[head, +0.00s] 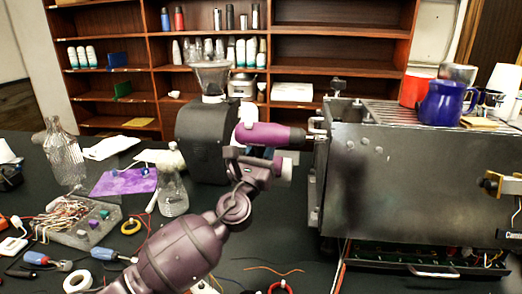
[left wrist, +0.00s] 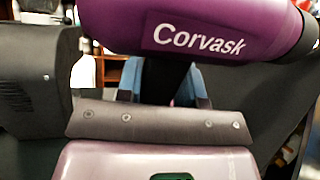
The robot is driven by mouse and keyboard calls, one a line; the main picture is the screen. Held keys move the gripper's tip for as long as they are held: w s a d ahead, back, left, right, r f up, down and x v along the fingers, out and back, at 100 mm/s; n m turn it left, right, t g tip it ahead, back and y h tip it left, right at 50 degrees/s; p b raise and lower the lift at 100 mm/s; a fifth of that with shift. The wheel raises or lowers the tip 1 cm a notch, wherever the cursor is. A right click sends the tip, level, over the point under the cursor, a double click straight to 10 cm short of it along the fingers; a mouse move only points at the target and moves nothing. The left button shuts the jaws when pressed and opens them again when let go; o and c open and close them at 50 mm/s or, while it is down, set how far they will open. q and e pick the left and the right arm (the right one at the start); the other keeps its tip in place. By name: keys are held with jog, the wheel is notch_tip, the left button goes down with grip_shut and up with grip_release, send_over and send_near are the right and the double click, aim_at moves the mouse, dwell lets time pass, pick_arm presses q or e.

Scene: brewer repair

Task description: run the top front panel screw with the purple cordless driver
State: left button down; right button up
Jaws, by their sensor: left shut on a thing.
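The purple cordless driver (head: 268,135) is held level in the head view, its nose pointing right at the left edge of the brewer (head: 410,175). My left gripper (head: 262,160) is shut on the driver's handle, below its body. In the left wrist view the driver body (left wrist: 225,30), marked "Corvask", fills the top, above my left gripper (left wrist: 160,88). The driver's tip is close to small metal parts at the brewer's upper left edge. I cannot make out the top screw or whether the bit touches it. My right gripper is not in view.
A black grinder (head: 205,145) stands just behind the driver. Mugs, including a blue one (head: 446,103), sit on the brewer's top. A glass bottle (head: 172,188), a purple cloth (head: 124,181) and a wired box (head: 85,225) lie left. An open tray (head: 425,262) shows under the brewer.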

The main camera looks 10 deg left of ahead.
pick_arm(q)
jog(key=shift+r, duration=0.2)
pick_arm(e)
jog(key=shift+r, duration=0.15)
pick_arm(q)
jog(key=shift+s+a, duration=0.1)
jog(key=shift+a, duration=2.15)
